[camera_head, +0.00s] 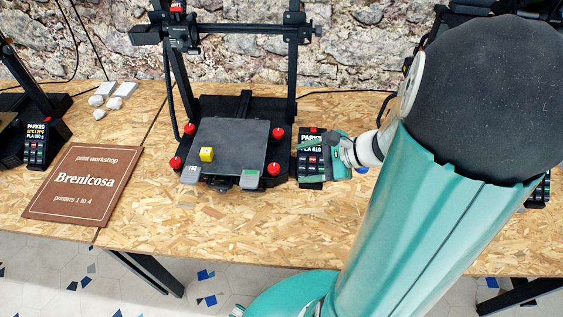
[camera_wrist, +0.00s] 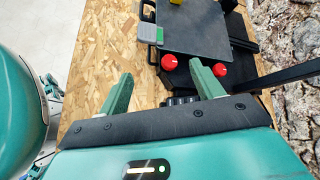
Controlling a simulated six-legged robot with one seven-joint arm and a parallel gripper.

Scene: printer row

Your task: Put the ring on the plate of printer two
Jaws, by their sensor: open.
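No ring shows clearly in either view. A printer in the middle of the head view has a dark grey plate (camera_head: 228,143); which number it bears I cannot read. The plate (camera_wrist: 195,25) and the cube (camera_wrist: 176,2) also show in the wrist view. My gripper (camera_head: 313,160) is open, over the control panel right of this plate. In the wrist view its green fingers (camera_wrist: 161,72) stand apart with nothing between them. My arm hides much of the right side.
Red knobs (camera_head: 274,169) stand at the plate's corners, and the black frame (camera_head: 292,60) rises behind. A control panel (camera_head: 311,138) lies under my gripper. A brown sign (camera_head: 85,184) and several white pieces (camera_head: 122,89) lie left. The bench front (camera_head: 200,225) is clear.

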